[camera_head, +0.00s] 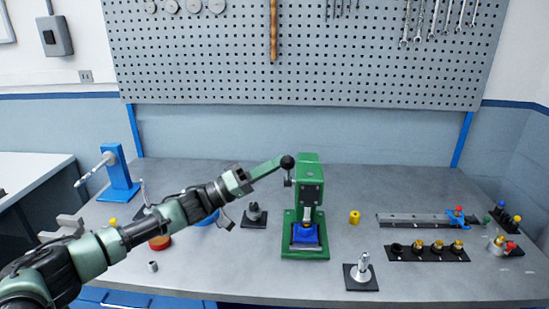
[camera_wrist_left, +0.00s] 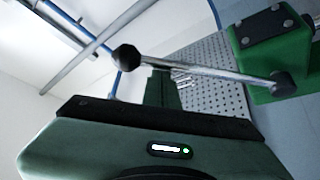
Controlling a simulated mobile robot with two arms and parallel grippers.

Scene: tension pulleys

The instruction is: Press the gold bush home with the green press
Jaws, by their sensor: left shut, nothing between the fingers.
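The green press (camera_head: 311,190) stands upright near the middle of the bench. Its lever ends in a black knob (camera_head: 287,162), and the lever rod also shows in the left wrist view (camera_wrist_left: 205,70). A blue fixture (camera_head: 305,236) sits on the press base, with a small gold bush (camera_head: 306,224) at its top under the ram, partly hidden. My left gripper (camera_head: 279,162) is shut and empty, its fingertips right by the knob. In the wrist view its fingers (camera_wrist_left: 160,82) end close to the rod; I cannot tell if they touch. My right gripper is not in view.
A yellow cylinder (camera_head: 354,217) stands right of the press. A black strip (camera_head: 428,255) with several gold-topped parts lies further right, below a grey rail (camera_head: 412,219). A silver post on a black plate (camera_head: 361,273) stands in front. A blue stand (camera_head: 118,174) is at left.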

